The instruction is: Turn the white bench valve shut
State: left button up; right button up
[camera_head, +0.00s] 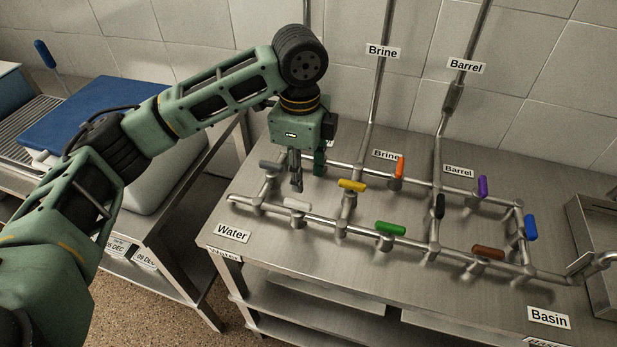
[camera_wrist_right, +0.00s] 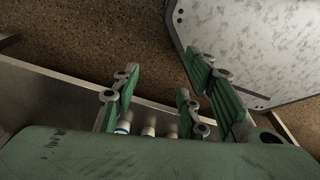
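The white valve handle (camera_head: 297,205) sits on the front pipe of the bench, near the Water label at the left end. It lies roughly in line with that pipe. My left gripper (camera_head: 306,180) hangs fingers-down above and just behind the white handle. Its fingers look spread, with nothing between them, and it appears apart from the handle. In the right wrist view, my right gripper (camera_wrist_right: 163,85) is open and empty, with floor and a metal surface beyond it. It does not show in the head view.
Close by are a grey handle (camera_head: 271,165), a yellow handle (camera_head: 352,186), an orange handle (camera_head: 400,167) and a green handle (camera_head: 390,228). Black, purple, blue and brown handles stand further right. Vertical pipes rise at the back. The bench front (camera_head: 300,247) is clear.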

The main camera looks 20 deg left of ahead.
aim_at(301, 203)
pick_arm(q)
jog(key=shift+s+f, duration=0.2)
jog(key=shift+s, duration=0.1)
jog(key=shift+s+f+p, duration=0.3)
jog(key=shift+s+f, duration=0.4)
jog(key=shift+f, duration=0.35)
notch_tip(301, 203, down, 3)
jog(key=shift+w+r, duration=0.15)
jog(key=shift+r, duration=0.05)
jog(key=shift+w+f, duration=0.1)
jog(key=shift+f, duration=0.8)
grip_shut()
pick_arm(e)
jog(key=shift+g, duration=0.4)
jog(key=s, duration=0.3)
jog(key=s+r, duration=0.1)
jog(key=s, duration=0.1)
jog(key=shift+s+d, duration=0.15)
jog(key=shift+s, duration=0.1)
